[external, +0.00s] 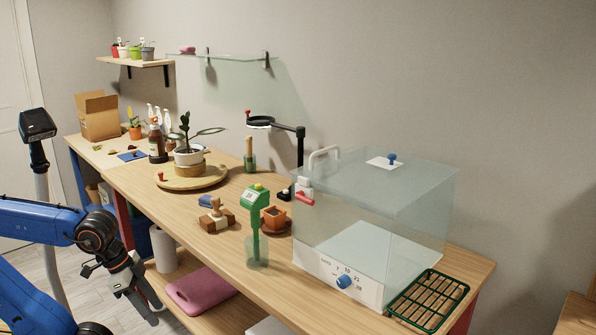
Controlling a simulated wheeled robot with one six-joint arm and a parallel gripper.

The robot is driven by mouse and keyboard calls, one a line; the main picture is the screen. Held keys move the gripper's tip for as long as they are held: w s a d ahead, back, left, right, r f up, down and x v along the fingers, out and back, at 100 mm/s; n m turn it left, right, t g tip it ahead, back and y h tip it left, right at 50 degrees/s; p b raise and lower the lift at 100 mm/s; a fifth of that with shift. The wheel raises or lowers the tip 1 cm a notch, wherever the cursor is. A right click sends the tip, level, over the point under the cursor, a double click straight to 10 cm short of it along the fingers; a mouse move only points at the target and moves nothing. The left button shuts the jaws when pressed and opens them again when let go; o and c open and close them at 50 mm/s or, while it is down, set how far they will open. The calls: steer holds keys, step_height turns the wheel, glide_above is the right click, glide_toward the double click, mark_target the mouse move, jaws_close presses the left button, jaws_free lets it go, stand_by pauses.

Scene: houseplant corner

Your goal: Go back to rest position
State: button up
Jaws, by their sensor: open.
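My gripper (150,306) hangs at the lower left of the external view, at the end of my blue arm. It points down and to the right, below the tabletop level and in front of the bench's left part. It is open, and I see nothing between its fingers. The wooden bench (222,258) stands to its right and holds several plant-care things. The gripper appears apart from all of them.
A pink pad (200,291) and a white roll (163,248) are on the lower shelf near my gripper. A clear box (400,195), a green meter (256,207) and a potted plant (188,155) on a turntable (213,178) stand on the bench. Floor (45,262) shows at left.

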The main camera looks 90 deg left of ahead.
steer(key=shift+s+d+f+m, duration=0.3)
steer(key=shift+s+f+m, duration=0.15)
steer(key=shift+f, duration=0.25)
steer(key=shift+s+d+f+m, duration=0.3)
steer(key=shift+f+m, duration=0.15)
steer(key=shift+f, duration=0.25)
